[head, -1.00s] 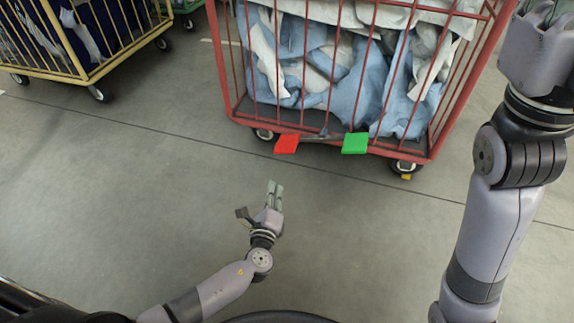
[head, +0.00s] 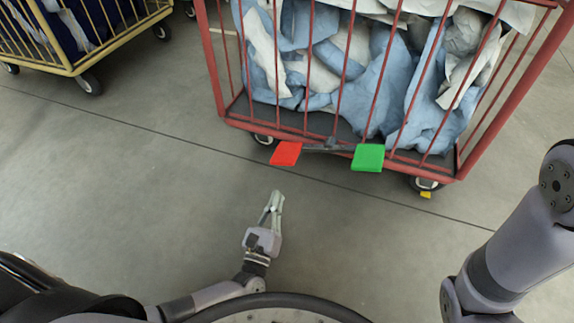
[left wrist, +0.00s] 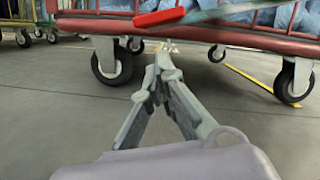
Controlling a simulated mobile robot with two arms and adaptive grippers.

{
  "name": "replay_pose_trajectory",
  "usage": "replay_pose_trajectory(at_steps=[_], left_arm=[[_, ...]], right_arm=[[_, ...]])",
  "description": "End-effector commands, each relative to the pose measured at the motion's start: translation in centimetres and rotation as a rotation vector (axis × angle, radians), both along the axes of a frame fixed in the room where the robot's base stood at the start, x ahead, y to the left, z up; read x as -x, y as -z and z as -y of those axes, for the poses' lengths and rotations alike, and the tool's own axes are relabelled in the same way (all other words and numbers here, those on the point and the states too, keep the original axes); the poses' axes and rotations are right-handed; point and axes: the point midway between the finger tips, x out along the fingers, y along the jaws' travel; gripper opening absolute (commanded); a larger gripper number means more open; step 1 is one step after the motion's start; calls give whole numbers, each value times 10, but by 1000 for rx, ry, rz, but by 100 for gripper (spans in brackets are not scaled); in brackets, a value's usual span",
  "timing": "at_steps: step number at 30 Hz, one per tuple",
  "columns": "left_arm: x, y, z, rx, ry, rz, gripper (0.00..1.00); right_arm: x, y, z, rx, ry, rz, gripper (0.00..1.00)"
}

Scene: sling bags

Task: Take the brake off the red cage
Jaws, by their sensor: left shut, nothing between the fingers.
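The red cage (head: 222,118) stands on wheels ahead, filled with blue and white cloth. Low on its near side, a bar carries a red pedal (head: 286,153) at the left and a green pedal (head: 368,157) at the right. My left gripper (head: 275,196) is shut and empty, in front of the red pedal and apart from it in the head view. In the left wrist view, the red pedal (left wrist: 160,17) is just above and beyond the fingertips (left wrist: 164,50). My right gripper is out of view; only its arm (head: 525,235) shows.
A yellow cage (head: 75,68) with dark contents stands at the upper left. Cage wheels (left wrist: 112,62) show under the red frame in the left wrist view. The grey floor (head: 130,180) is clear left of and before the red cage.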

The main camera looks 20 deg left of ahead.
Motion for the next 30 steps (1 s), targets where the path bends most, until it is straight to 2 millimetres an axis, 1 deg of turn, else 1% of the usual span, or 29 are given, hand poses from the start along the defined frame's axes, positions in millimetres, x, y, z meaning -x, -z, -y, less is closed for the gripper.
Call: replay_pose_trajectory(at_steps=[5,8,11,18,21,25,30], left_arm=[[-3,0,0,2,-1,1,0],[-11,-1,-1,2,-1,2,0],[-26,-4,-1,3,-1,3,0],[-69,-13,-3,4,-2,3,0],[-83,-17,-4,3,-1,0,0],[-94,-21,-4,3,0,0,0],[-98,-23,-4,4,0,-1,0]], right_arm=[[0,1,0,0,0,-1,40],[-1,6,0,0,0,-1,40],[-1,14,0,0,0,-1,40],[0,34,0,0,0,-1,40],[0,39,0,0,0,-1,40],[0,43,0,1,1,-1,40],[0,43,0,1,1,-1,40]])
